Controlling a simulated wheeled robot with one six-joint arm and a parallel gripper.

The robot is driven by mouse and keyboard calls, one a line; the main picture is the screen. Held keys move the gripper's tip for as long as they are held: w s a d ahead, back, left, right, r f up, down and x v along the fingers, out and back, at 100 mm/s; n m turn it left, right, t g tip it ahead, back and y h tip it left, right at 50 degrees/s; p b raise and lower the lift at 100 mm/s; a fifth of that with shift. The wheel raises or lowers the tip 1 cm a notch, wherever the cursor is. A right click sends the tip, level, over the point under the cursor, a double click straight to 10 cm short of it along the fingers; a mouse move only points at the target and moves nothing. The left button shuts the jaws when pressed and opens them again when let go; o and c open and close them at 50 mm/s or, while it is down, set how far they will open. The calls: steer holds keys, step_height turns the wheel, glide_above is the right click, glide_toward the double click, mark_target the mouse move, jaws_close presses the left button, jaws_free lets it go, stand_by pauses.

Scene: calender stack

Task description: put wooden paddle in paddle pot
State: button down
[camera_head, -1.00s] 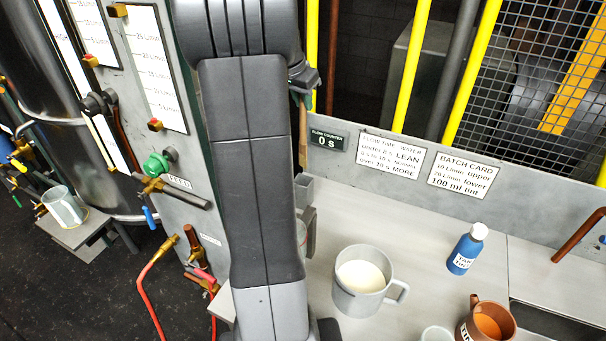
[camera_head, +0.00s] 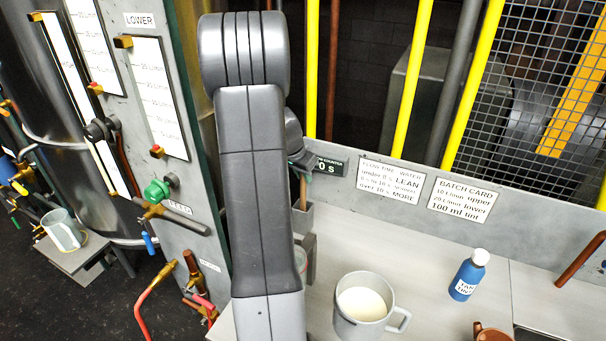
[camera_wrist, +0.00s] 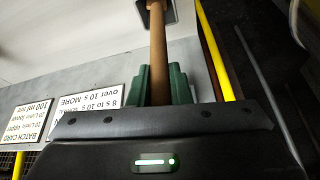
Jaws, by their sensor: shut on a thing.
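The wooden paddle (camera_wrist: 157,45) shows in the wrist view as a brown round handle. My gripper (camera_wrist: 158,84) is shut on it, with a green finger on each side. The handle runs away from the gripper toward a dark opening at the top of that view. In the head view a short piece of the paddle (camera_head: 303,194) shows below my gripper. It meets a grey box-like holder, apparently the paddle pot (camera_head: 303,219), beside the back panel. My arm hides part of the pot and most of the gripper. I cannot tell how deep the paddle sits.
A grey mug of pale liquid (camera_head: 364,305) stands on the bench, with a blue tint bottle (camera_head: 468,276) to its right. A copper cup (camera_head: 492,333) is cut off at the bottom edge. The signed back panel (camera_head: 480,222) rises behind the bench.

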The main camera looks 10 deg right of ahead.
steer(key=shift+f, duration=0.15)
steer(key=c, duration=1.3)
jaws_free()
steer(key=shift+c, duration=0.2)
steer(key=v, duration=1.2)
steer(key=shift+r+b, duration=0.2)
steer(key=shift+b, duration=0.2)
steer(key=shift+f, duration=0.15)
